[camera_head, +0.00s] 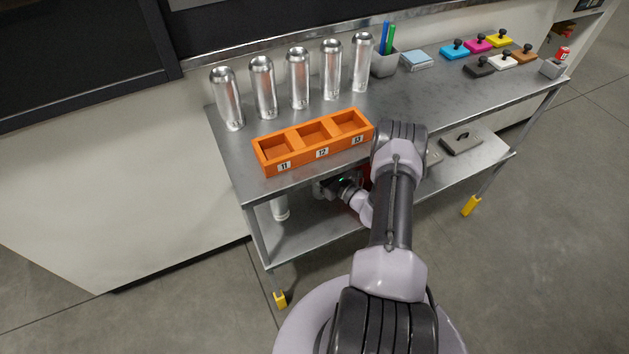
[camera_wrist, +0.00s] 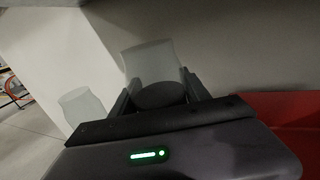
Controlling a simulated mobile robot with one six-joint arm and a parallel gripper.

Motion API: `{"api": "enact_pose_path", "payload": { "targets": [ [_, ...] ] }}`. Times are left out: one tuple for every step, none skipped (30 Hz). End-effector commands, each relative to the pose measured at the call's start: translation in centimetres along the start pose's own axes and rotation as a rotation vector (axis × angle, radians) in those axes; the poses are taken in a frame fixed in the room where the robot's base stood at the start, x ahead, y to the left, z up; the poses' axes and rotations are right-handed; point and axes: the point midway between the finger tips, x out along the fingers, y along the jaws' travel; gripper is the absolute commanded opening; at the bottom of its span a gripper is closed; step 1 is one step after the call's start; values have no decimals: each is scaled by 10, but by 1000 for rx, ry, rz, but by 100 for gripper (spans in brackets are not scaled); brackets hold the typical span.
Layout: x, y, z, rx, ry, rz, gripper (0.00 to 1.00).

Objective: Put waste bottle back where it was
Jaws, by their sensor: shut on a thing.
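The waste bottle (camera_wrist: 150,62) is pale and translucent, with a dark round area low between the fingers. In the wrist view, it sits between the two dark fingers of my gripper (camera_wrist: 160,92), which is shut on it. In the head view, my gripper (camera_head: 325,187) reaches under the table top, above the lower shelf, and is partly hidden by the table edge and my arm. The held bottle cannot be made out clearly there. A second translucent bottle (camera_wrist: 82,106) stands to the left in the wrist view, apart from my gripper.
A pale cylinder (camera_head: 280,208) stands on the lower shelf (camera_head: 325,240) at left. A red object (camera_wrist: 297,112) is close at right in the wrist view. The table top (camera_head: 230,160) lies over my gripper, carrying an orange holder (camera_head: 265,161) and several silver cans (camera_head: 299,80).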

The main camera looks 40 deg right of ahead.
Motion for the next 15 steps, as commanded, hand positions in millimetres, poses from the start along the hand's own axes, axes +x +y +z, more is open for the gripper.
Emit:
{"api": "enact_pose_path", "payload": {
  "targets": [
    [0,0,-16,0,-1,0,0],
    [0,0,-20,-1,-1,0,0],
    [0,0,-27,0,-1,0,0],
    [0,0,-33,0,-1,0,0],
    [0,0,-39,-1,-1,0,0],
    [0,0,-46,0,-1,0,0],
    [0,0,-48,0,-1,0,0],
    [0,0,-49,0,-1,0,0],
    [0,0,-47,0,-1,0,0],
    [0,0,-46,-1,-1,0,0],
    [0,0,-45,-1,-1,0,0],
    [0,0,-45,-1,-1,0,0],
    [0,0,-45,-1,-1,0,0],
    [0,0,-45,-1,-1,0,0],
    [0,0,-46,-1,-1,0,0]
  ]
}}
